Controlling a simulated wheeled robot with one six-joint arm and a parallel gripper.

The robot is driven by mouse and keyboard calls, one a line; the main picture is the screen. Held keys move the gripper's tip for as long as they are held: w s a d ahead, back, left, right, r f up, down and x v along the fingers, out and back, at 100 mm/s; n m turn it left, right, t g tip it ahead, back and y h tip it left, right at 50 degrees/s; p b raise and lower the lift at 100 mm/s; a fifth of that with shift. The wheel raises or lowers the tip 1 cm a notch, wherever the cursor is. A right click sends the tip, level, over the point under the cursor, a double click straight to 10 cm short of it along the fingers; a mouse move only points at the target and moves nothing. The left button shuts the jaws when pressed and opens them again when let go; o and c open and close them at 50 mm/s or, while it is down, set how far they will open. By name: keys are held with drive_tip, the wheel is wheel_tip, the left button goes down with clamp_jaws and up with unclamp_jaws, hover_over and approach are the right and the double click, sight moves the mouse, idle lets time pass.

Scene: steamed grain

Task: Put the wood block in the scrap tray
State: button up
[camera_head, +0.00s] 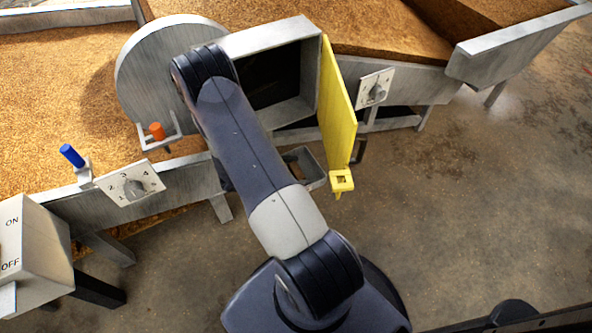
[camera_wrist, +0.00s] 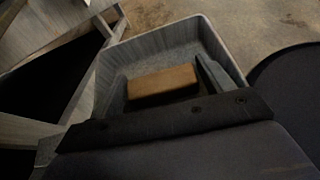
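The wood block (camera_wrist: 162,81) is a brown rectangular piece. In the wrist view it lies inside a grey tray (camera_wrist: 150,42) with raised walls, on the tray's floor. My gripper (camera_wrist: 168,88) is over the tray, with a dark finger visible at the right of the block. The fingers look apart, with the block lying apart from them. In the head view my gripper is hidden behind my arm. Part of a small grey tray (camera_head: 312,168) shows beside my arm below the box; the block does not show there.
A grey box (camera_head: 275,42) stands open, its yellow door (camera_head: 337,105) swung out to the right. Numbered dials (camera_head: 133,187) and a blue peg (camera_head: 71,155) and orange peg (camera_head: 157,131) are at the left. An ON/OFF box (camera_head: 35,250) is at lower left. Floor at right is clear.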

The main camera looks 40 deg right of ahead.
drive_tip(key=shift+r, duration=0.2)
drive_tip(key=p+v, duration=0.1)
drive_tip(key=v, duration=1)
drive_tip(key=shift+w+a+p, duration=0.1)
drive_tip(key=shift+a+p, duration=0.05)
drive_tip(key=shift+p, duration=0.15)
drive_tip(key=shift+a+r, duration=0.15)
drive_tip(key=shift+a, duration=0.15)
drive_tip(key=shift+c, duration=0.5)
